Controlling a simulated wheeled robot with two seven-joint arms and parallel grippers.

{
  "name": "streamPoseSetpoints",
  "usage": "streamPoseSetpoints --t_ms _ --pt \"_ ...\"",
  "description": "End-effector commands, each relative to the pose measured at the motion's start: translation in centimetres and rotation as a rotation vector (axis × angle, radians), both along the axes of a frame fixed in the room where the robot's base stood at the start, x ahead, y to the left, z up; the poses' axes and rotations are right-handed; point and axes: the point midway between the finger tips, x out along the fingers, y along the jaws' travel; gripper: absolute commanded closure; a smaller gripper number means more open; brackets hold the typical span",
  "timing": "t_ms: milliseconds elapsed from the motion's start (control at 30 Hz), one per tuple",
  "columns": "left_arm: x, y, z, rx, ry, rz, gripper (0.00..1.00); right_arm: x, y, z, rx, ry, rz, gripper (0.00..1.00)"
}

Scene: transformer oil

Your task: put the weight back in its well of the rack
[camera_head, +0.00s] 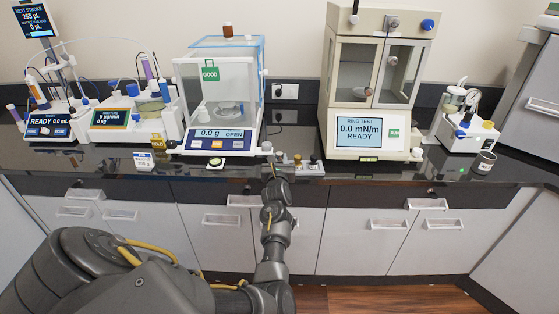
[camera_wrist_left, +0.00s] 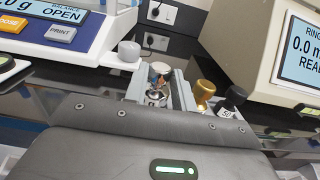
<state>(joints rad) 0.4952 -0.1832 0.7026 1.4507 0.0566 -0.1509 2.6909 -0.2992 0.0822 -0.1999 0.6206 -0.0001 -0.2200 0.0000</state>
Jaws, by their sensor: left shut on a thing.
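A silver weight with a shiny knob (camera_wrist_left: 157,74) stands between the grey fingers of my left gripper (camera_wrist_left: 156,96), which is shut on it. In the head view my left gripper (camera_head: 275,165) is small and partly hidden by its own wrist, at the counter's front edge below the balance's right corner. The small rack (camera_head: 303,170) lies at the gripper's right. A gold weight (camera_wrist_left: 204,91) and a black weight (camera_wrist_left: 235,97) stand in the rack. The silver weight's lower end and the well under it are hidden, so I cannot tell whether it is seated. My right gripper is not in view.
The balance (camera_head: 213,138) reads 0.0 g and OPEN, close behind and left of the gripper. The ring tester (camera_head: 362,135) stands at the right. A small white labelled card or box (camera_head: 144,161) is at the counter's front left. Dark counter (camera_head: 345,172) is free at the front.

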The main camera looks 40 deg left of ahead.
Motion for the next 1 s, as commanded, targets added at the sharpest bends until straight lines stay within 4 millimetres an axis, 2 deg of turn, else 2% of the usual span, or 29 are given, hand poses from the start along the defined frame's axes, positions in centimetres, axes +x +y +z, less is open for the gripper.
streamPoseSetpoints --t_ms 467,500,600,667,867,967,1000 --pt "0.02 0.00 -0.81 0.000 -0.002 0.000 1.00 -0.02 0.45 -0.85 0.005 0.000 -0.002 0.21" --pt "0.02 0.00 -0.67 0.000 -0.002 0.000 0.69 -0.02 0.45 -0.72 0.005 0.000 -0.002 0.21" --pt "0.02 0.00 -0.68 0.000 -0.001 0.000 0.56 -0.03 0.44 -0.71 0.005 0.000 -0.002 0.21" --pt "0.02 0.00 -0.69 0.001 -0.001 0.000 0.49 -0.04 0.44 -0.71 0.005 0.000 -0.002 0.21" --pt "-0.02 0.00 -0.81 -0.001 0.001 0.000 0.47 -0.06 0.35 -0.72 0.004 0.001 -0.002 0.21" --pt "-0.02 0.00 -0.81 -0.001 0.001 0.000 0.34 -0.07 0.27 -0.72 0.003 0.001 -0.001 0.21" --pt "-0.02 0.00 -0.80 -0.001 0.001 0.000 0.34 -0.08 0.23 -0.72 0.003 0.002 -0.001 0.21"
